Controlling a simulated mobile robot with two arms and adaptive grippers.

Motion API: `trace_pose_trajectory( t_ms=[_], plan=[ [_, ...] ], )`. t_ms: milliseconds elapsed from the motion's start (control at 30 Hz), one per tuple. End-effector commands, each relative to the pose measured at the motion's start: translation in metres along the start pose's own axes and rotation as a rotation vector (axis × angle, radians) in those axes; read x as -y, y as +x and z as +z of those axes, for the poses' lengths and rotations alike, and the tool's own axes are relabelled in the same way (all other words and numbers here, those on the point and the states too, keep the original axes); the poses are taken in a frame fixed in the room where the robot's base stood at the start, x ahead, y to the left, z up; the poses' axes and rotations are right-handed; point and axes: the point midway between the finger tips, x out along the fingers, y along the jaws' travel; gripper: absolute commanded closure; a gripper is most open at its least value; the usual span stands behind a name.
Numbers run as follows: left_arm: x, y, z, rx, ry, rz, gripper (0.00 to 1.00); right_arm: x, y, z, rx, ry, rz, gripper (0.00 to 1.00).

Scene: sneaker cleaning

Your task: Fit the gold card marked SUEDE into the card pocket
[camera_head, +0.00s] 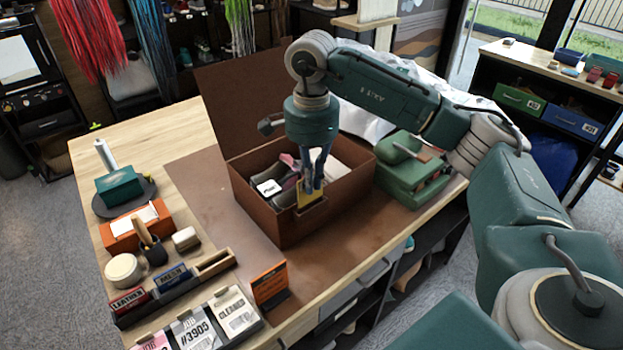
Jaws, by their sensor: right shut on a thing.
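The gold card (306,198) is between the fingers of my right gripper (314,184), which points down at the front of an open brown box (274,212). The gripper is shut on the card. The card's lower edge is close to the card pocket (312,213) on the box's front wall. I cannot tell whether the card is inside the pocket or just in front of it. The card's lettering is too small to read, and the fingers hide part of it. My left gripper is not in view.
The box holds a sneaker and other items; its lid (250,95) stands open behind. A green case (412,170) stands to its right. A card rack (172,290) with LEATHER and other cards and an orange sign (269,284) stand at the front left. Brown mat between is clear.

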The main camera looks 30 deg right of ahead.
Motion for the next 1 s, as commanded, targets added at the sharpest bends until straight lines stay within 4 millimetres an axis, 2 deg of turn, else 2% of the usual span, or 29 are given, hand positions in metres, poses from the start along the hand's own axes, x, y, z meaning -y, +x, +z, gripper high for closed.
trace_pose_trajectory(
  t_ms=[1000],
  plan=[
    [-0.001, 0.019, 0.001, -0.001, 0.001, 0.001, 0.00, 0.000, 0.026, 0.000, 0.000, 0.000, 0.000, 1.00]
  ],
)
